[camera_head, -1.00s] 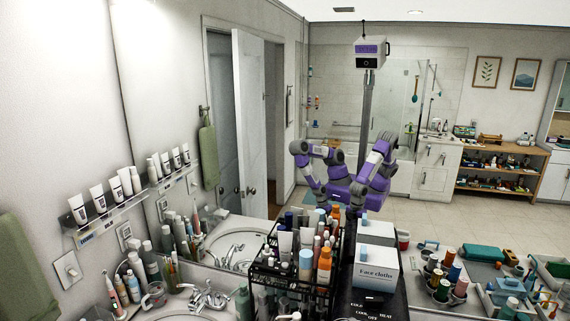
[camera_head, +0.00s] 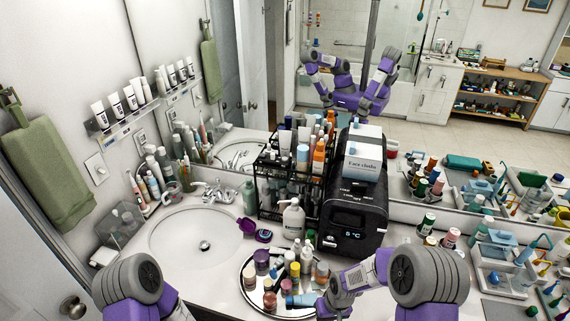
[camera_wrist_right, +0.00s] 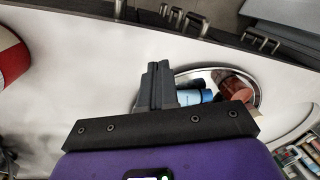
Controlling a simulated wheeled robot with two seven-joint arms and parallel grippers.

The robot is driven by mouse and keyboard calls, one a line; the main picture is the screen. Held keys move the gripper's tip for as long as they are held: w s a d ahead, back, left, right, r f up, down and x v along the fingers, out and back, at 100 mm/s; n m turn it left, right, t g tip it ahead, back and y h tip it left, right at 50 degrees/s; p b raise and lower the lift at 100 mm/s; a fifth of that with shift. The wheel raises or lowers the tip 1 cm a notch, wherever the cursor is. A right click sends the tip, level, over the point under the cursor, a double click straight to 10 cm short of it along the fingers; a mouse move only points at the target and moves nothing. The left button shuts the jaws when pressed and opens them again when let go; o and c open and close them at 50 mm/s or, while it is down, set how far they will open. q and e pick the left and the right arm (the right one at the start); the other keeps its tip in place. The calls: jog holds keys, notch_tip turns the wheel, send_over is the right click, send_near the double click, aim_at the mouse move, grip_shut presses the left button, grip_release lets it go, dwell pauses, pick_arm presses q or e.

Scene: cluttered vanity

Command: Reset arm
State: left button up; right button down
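My right arm comes in at the bottom right of the head view, its gripper (camera_head: 333,304) low at the front right of the round tray (camera_head: 247,293). In the right wrist view the two grey fingers (camera_wrist_right: 157,82) stand pressed together with nothing seen between them. A light blue tube or bottle (camera_wrist_right: 190,97) and a reddish-brown bottle (camera_wrist_right: 236,86) lie just beyond them on the tray. Of my left arm only the purple and grey upper part shows at the bottom left of the head view; its gripper is out of sight.
A sink (camera_head: 190,232) is at the left. A black rack (camera_head: 267,205) of bottles, a white pump bottle (camera_head: 293,220) and a black box appliance (camera_head: 352,225) stand behind the tray. Trays and bottles crowd the right. The mirror reflects me.

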jog(key=s+a+f+m+y, duration=0.15)
jog(key=s+f, duration=0.25)
jog(key=s, duration=0.4)
jog(key=s+a+f+m+y, duration=0.1)
jog(key=s+f+m, duration=0.1)
jog(key=s+f, duration=0.35)
pick_arm(q)
notch_tip(320, 180, down, 13)
jog(key=b, duration=1.3)
jog(key=shift+s, duration=0.4)
pick_arm(e)
notch_tip(320, 180, down, 12)
jog(key=s+t, duration=0.1)
jog(key=s, duration=0.1)
jog(key=shift+s+r+m, duration=0.25)
jog(key=shift+s+m, duration=0.1)
jog(key=shift+s, duration=0.05)
